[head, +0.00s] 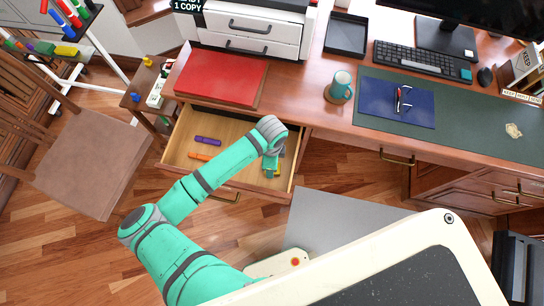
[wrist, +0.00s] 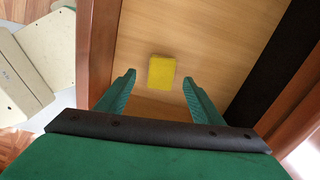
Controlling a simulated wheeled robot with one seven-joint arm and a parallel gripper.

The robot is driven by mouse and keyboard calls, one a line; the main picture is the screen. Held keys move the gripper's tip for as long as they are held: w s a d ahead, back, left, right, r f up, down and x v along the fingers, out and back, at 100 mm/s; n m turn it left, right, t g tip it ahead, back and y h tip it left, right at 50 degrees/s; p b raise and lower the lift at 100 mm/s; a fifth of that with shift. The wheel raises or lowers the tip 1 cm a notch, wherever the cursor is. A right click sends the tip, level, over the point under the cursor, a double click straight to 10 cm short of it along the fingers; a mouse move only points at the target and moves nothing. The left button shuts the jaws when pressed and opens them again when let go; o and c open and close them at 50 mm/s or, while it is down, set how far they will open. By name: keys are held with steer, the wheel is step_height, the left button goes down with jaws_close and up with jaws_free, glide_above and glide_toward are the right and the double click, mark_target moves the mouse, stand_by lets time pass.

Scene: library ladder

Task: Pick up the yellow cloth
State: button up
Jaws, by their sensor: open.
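The yellow cloth (wrist: 162,72) is a small folded block lying flat on the wooden bottom of the open drawer (wrist: 215,35). My gripper (wrist: 159,78) is open and empty, reaching down into the drawer. In the wrist view the cloth shows between and slightly beyond the two green fingertips, apart from both; the height gap is hard to judge. In the head view my gripper (head: 270,172) is over the right part of the drawer, and my arm mostly hides the cloth; only a bit of yellow shows there.
A purple marker (head: 208,141) and an orange marker (head: 199,156) lie in the drawer's left part. The drawer walls stand close around my gripper. On the desk above are a red folder (head: 222,75) and a teal mug (head: 340,88). A chair (head: 92,160) stands at left.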

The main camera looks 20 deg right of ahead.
step_height(320, 180, down, 5)
steer(key=shift+f, duration=0.1)
steer(key=shift+w+d, duration=0.1)
steer(key=c, duration=1.1)
